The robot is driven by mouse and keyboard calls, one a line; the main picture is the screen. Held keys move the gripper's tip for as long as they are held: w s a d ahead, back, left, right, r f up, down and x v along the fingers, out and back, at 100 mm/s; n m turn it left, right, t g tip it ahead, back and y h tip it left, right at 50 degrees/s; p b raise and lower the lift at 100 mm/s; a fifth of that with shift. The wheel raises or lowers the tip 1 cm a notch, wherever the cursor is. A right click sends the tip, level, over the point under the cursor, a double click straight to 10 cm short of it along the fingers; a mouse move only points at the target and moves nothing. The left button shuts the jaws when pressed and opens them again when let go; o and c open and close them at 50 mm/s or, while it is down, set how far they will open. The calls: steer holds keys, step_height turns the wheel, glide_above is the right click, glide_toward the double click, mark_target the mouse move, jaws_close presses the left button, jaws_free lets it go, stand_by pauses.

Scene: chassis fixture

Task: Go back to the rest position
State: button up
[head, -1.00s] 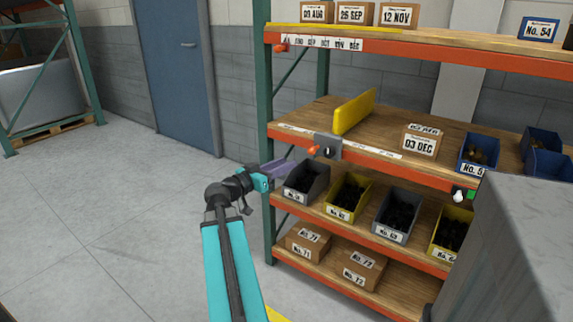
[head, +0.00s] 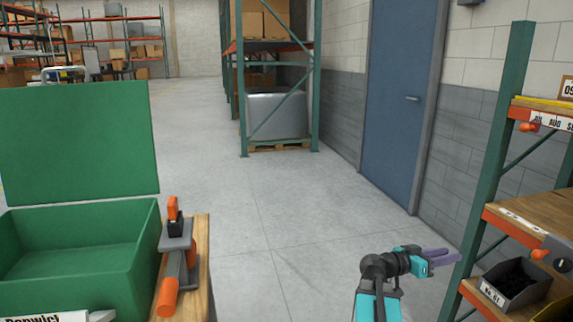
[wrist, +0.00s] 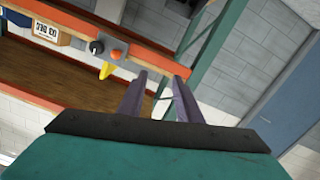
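My gripper (head: 453,256) shows at the lower right of the head view, in front of the shelf's green upright. Its two purple fingers point to the right. In the wrist view, the fingers of my gripper (wrist: 160,77) stand apart with an empty gap between them. It is open and holds nothing. My teal arm is low and extended forward beside the shelving.
The shelf rack (head: 492,155) with orange beams is close on the right, with a dark bin (head: 517,287) on it. A green lidded box (head: 80,245) and an orange-handled clamp (head: 178,260) are at left. Open floor (head: 260,215) lies between, before a blue door (head: 398,95).

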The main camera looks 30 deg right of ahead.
steer(key=w+a+f+n+t+y+p, duration=0.25)
steer(key=w+a+f, duration=0.35)
steer(key=a+f, duration=0.3)
steer(key=w+a+f+n+t+y+p, duration=0.1)
steer(key=w+a+f+n+t+p, duration=0.15)
steer(key=w+a+f, duration=0.55)
steer(key=s+a+f+n+g+y+p, duration=0.1)
steer(key=s+a+f+n+y+p, duration=0.15)
steer(key=a+f, duration=0.6)
steer(key=s+a+f+n+y+p, duration=0.1)
steer(key=s+a+f+n+y, duration=0.15)
steer(key=a+f, duration=0.6)
steer(key=s+a+f+n+g+y, duration=0.1)
steer(key=s+a+f+n+y, duration=0.1)
steer(key=s+a, duration=0.4)
steer(key=s+a+f+n+g+y+p, duration=0.1)
steer(key=s+a+f+n+g+y, duration=0.1)
steer(key=a, duration=0.9)
steer(key=s+a+f+n+g+y+p, duration=0.1)
steer(key=s+a+f+n+y, duration=0.2)
steer(key=s+a, duration=0.6)
step_height(320, 180, down, 2)
steer(key=shift+s+a+f+n+g+y, duration=0.15)
steer(key=shift+s+n+g+y, duration=0.2)
steer(key=shift+y, duration=0.3)
